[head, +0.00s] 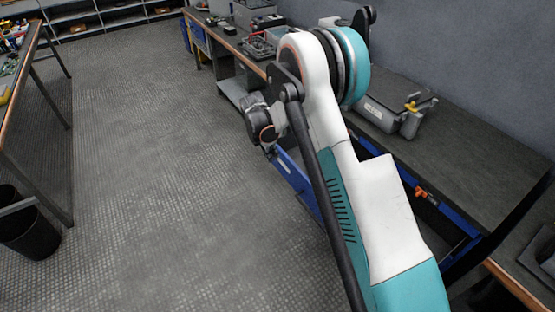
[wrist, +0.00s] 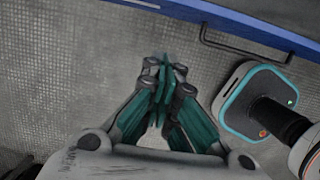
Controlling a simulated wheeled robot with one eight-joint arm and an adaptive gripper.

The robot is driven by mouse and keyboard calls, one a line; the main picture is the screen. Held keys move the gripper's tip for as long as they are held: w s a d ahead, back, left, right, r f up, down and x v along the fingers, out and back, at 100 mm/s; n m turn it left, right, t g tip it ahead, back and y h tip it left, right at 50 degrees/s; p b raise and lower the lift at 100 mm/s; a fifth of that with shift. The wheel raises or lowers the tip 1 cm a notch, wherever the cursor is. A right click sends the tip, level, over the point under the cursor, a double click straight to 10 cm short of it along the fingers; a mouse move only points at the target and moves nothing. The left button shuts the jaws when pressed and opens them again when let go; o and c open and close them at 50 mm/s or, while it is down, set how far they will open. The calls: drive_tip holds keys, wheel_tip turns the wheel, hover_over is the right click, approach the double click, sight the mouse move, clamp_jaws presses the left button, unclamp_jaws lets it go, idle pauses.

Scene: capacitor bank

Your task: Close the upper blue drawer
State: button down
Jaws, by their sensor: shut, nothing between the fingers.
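A blue drawer front (head: 297,180) shows in the head view, standing out from under the workbench, partly hidden behind my arm. In the wrist view a blue drawer front (wrist: 245,24) crosses the top right, with a dark bar handle (wrist: 245,57) on its near side. I cannot tell from this view whether it is the upper drawer. My gripper (wrist: 165,68) is shut and empty, with its fingertips over the floor, left of the handle and apart from the drawer front. In the head view my arm hides the gripper's fingers.
The workbench (head: 470,165) runs along the right, with a grey case (head: 390,112) on it. An orange item (head: 422,192) shows below its edge. Another table (head: 20,60) and a black bin (head: 28,228) stand at the left. The floor (head: 150,170) between is clear.

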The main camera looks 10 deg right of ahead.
drive_tip(key=w+d+f+b, duration=0.2)
drive_tip(key=d+f+b, duration=0.3)
drive_tip(key=f, duration=0.4)
drive_tip(key=shift+d, duration=0.55)
drive_tip(key=shift+d+f, duration=0.1)
